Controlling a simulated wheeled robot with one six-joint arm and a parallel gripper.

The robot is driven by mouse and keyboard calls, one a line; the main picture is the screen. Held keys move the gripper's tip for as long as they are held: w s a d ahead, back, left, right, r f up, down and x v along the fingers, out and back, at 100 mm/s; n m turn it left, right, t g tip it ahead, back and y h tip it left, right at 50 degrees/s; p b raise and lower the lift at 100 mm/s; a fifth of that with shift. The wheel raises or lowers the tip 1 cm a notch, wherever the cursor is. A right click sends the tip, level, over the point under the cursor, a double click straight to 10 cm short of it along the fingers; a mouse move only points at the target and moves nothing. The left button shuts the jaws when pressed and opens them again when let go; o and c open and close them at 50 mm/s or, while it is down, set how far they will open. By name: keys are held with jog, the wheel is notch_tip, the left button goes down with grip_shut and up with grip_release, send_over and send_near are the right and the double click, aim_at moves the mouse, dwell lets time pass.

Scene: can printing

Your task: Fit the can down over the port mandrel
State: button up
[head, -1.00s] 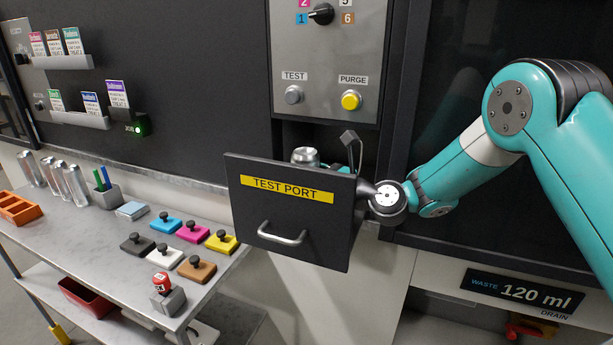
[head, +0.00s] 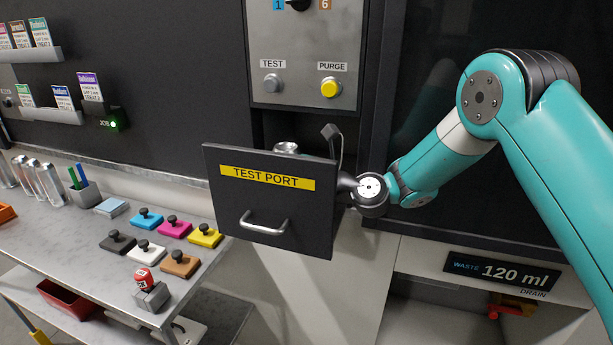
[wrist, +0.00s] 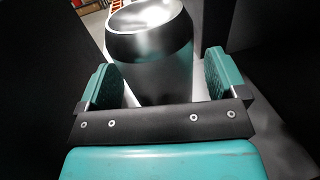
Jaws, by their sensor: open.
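The silver can (head: 287,147) stands inside the open test port drawer (head: 228,197). Only its top shows above the drawer front in the head view. In the wrist view the can (wrist: 150,55) looks upright between the two teal fingers of my gripper (wrist: 163,80). The fingers are open, with a gap visible on the right side and little or none on the left. In the head view my gripper is hidden behind the drawer front. The port mandrel is hidden in both views, so I cannot tell how far the can is over it.
The dark drawer walls stand close around my gripper. The TEST button (head: 272,84) and PURGE button (head: 331,88) are on the panel above. A cart top (head: 60,240) at left holds several cans and coloured pads. A waste display (head: 515,273) reads 120 ml.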

jog(key=b+v, duration=0.7)
jog(key=v, duration=1)
jog(key=shift+d, duration=0.1)
